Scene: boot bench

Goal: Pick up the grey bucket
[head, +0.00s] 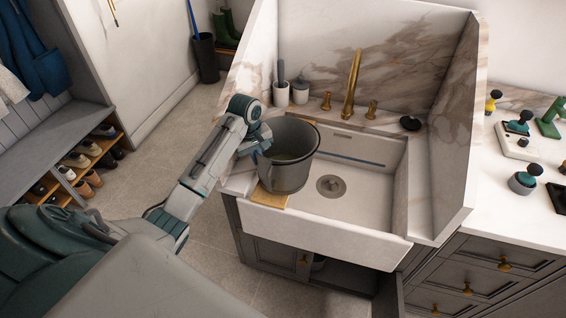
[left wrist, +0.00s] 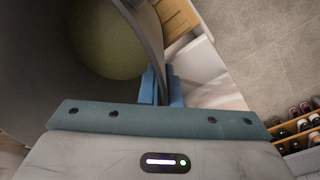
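The grey bucket (head: 290,176) is upright at the left side of the white sink, over a wooden board (head: 268,198). Dull yellowish-green contents show inside it. I cannot tell whether its base touches the board. My left gripper (head: 262,145) is at the bucket's left rim. In the left wrist view the bucket (left wrist: 150,40) fills the upper left, and its wall runs down between the two blue fingers (left wrist: 161,87), which are closed on it. The board (left wrist: 177,17) also shows there. My right gripper is not in view.
The sink basin (head: 362,190) is open to the right of the bucket. A brass tap (head: 352,85) and small containers (head: 281,93) stand behind. Brushes and pots stand on the right counter (head: 500,205). A shoe rack (head: 90,155) is at far left, with clear floor between.

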